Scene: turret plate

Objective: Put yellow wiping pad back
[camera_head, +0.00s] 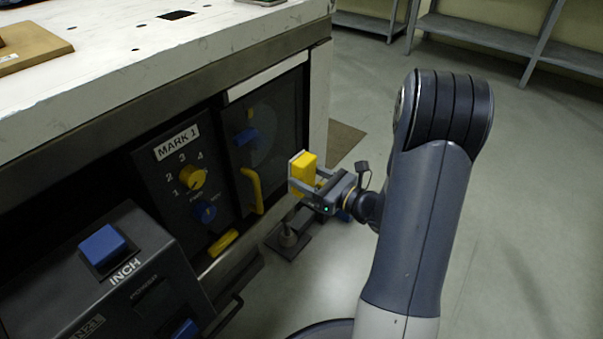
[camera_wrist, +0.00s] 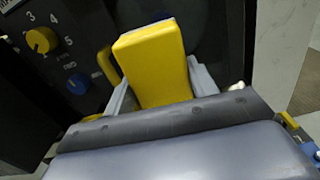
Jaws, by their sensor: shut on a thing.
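The yellow wiping pad (camera_head: 303,174) is a yellow block held between the jaws of my gripper (camera_head: 311,182), in front of the right end of the dark panel. In the wrist view the pad (camera_wrist: 153,62) stands up between the two grey fingers of my gripper (camera_wrist: 160,88), with a thin pale layer along its far edge. My gripper is shut on it. The pad appears clear of the panel. I cannot tell from these views which place the pad belongs to.
Behind the pad is a dark door with a yellow handle (camera_head: 251,190) and a blue knob. Left of it, the MARK 1 panel (camera_head: 178,150) has a yellow dial (camera_head: 192,178). A box with a blue button (camera_head: 102,246) stands front left. A white worktop (camera_head: 130,72) lies above. Floor is open at right.

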